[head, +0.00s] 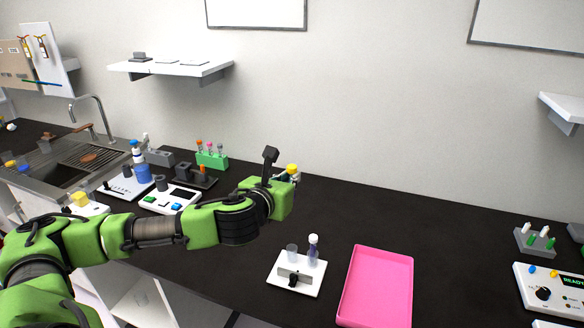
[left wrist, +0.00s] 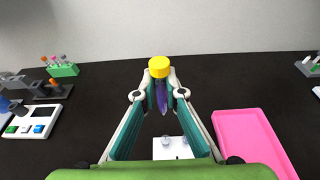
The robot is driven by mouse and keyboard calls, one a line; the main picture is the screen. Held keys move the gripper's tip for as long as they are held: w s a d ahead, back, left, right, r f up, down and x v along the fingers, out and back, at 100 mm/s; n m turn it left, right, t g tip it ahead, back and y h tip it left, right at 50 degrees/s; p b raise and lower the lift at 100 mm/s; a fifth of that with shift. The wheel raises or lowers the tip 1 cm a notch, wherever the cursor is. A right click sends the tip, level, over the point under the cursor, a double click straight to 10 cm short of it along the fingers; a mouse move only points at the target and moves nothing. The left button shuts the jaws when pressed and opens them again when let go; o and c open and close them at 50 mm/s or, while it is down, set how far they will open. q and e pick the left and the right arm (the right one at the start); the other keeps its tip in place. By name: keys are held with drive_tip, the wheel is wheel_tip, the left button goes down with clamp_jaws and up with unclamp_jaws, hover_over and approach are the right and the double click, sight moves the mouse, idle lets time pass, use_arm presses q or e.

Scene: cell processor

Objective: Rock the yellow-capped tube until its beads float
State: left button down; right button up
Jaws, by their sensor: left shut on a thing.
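The yellow-capped tube (head: 292,169) is held up above the dark bench in my left gripper (head: 287,179), near the middle of the head view. In the left wrist view, the tube's yellow cap (left wrist: 159,67) stands above the two fingertips, and purple contents (left wrist: 162,98) show between the fingers. The tube looks close to upright there. My left gripper (left wrist: 160,88) is shut on it. Most of the tube is hidden by the gripper in the head view. The beads are too small to make out. My right gripper is in neither view.
A white stand (head: 298,274) with a small bottle (head: 313,250) and a pink tray (head: 377,288) are on the bench in front. A green tube rack (head: 212,160) and white devices stand at left. A device (head: 552,290) is at right. The bench's back middle is clear.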

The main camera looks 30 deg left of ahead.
use_arm(q)
drive_tip(key=g+p, duration=0.1)
drive_tip(key=p, duration=0.4)
drive_tip(key=shift+r, duration=0.4)
use_arm(e)
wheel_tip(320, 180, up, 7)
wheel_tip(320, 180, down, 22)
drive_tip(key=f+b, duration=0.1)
drive_tip(key=b, duration=2.1)
use_arm(q)
drive_tip(key=t+p, duration=0.1)
drive_tip(key=p, duration=1.4)
drive_tip(key=shift+f, duration=0.45)
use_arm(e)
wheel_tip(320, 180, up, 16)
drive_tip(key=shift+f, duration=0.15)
